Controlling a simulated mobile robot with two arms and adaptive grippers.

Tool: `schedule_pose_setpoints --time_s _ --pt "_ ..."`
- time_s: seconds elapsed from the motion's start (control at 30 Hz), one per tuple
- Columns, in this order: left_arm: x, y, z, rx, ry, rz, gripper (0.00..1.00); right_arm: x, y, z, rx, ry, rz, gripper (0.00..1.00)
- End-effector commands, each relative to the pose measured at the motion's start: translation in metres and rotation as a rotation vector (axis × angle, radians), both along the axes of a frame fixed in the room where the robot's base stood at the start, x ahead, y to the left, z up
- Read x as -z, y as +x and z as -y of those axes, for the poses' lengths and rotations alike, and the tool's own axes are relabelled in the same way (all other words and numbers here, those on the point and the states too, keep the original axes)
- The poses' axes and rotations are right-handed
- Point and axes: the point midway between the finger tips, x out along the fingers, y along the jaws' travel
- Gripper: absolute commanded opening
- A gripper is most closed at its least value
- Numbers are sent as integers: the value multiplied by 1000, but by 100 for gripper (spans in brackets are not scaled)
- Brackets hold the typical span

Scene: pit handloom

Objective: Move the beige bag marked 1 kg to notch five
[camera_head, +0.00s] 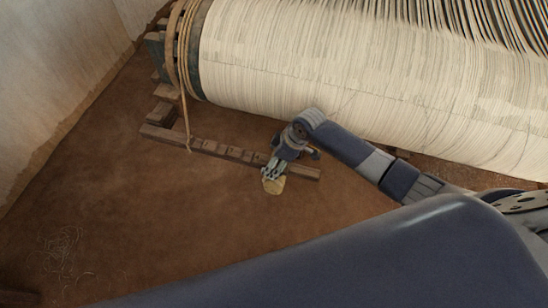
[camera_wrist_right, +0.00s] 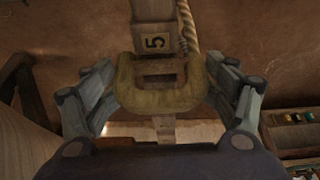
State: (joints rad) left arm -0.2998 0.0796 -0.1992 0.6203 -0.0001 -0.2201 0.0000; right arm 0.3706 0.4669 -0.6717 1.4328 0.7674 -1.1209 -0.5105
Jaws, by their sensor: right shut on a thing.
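The beige bag (camera_head: 273,186) is in my right gripper, at the near edge of the notched wooden bar (camera_head: 222,150) in the head view. In the right wrist view the bag (camera_wrist_right: 160,100) shows as a yellowish-beige U shape between the two fingers (camera_wrist_right: 160,88). No 1 kg mark is readable. My right gripper (camera_head: 272,172) is shut on it. Just beyond the bag, the wooden bar carries a label with the number 5 (camera_wrist_right: 156,42). Whether the bag touches the bar cannot be told. My left gripper is not in view.
A rope (camera_head: 185,110) hangs from the loom's end to the bar; a rope (camera_wrist_right: 187,25) shows beside the label 5. The large warp roll (camera_head: 330,75) lies behind my right arm. A box with coloured items (camera_wrist_right: 300,118) is at right. The earthen floor (camera_head: 130,220) in front is mostly clear.

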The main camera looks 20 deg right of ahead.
Motion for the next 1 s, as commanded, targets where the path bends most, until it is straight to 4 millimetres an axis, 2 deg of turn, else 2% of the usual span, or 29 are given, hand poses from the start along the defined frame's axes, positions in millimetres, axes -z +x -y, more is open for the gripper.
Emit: schedule_pose_setpoints --time_s 0.03,0.07,0.13,0.63,0.77,0.97,1.0 --pt "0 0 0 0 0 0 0 -1 1 -1 -1 3 3 12" --pt "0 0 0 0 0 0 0 -1 1 -1 -1 3 3 86" --pt "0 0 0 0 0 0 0 -1 1 -1 -1 2 3 100" --pt "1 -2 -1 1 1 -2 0 0 -2 2 0 -4 -5 100" --pt "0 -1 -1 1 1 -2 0 -12 -4 5 1 -1 -1 100" --pt "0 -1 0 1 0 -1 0 -46 -11 16 -2 -1 3 100" --pt "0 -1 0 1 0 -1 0 -45 -18 25 1 -6 -3 100"
